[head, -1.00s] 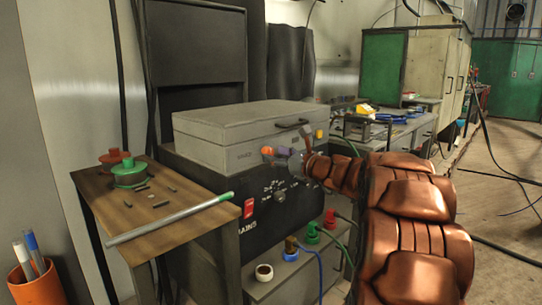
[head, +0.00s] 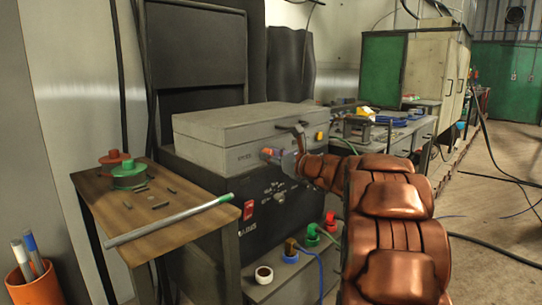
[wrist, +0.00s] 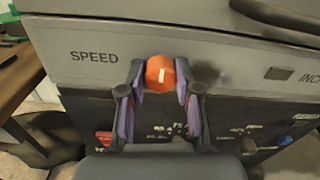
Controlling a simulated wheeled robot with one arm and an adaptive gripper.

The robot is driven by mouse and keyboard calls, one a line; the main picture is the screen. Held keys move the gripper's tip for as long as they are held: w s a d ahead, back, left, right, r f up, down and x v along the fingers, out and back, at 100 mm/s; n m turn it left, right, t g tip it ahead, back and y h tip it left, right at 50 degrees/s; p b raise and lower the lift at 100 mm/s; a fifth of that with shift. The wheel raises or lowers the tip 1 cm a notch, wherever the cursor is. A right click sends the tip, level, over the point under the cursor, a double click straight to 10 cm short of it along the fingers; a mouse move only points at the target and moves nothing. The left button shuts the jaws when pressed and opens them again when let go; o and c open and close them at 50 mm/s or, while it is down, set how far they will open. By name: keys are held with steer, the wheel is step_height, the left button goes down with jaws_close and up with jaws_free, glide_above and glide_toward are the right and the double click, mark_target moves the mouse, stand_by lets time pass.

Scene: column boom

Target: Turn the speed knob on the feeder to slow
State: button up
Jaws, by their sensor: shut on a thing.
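The feeder is a light grey box (head: 245,128) with a lid and dark handle. Its orange-red speed knob (wrist: 161,73) is on the front face, right of the word SPEED, with a short white mark that looks near upright in the wrist view. My gripper (wrist: 160,80) is shut on this knob, one purple-padded finger on each side. In the head view the knob (head: 268,152) shows just left of my fingers, which partly hide it. I see no slow marking.
A black control panel (head: 262,215) with a red switch (head: 249,208) sits below the feeder. A yellow button (head: 319,136) is on the feeder's right. A wooden table (head: 150,208) with a metal rod stands left. Coloured connectors with cables are below right.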

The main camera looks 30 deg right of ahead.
jaws_close()
steer(key=shift+a+r+n+p, duration=0.1)
steer(key=shift+n+p, duration=0.6)
steer(key=shift+n, duration=1.2)
steer(key=shift+f+n+b, duration=0.2)
steer(key=shift+n+b, duration=5)
steer(key=shift+n, duration=2)
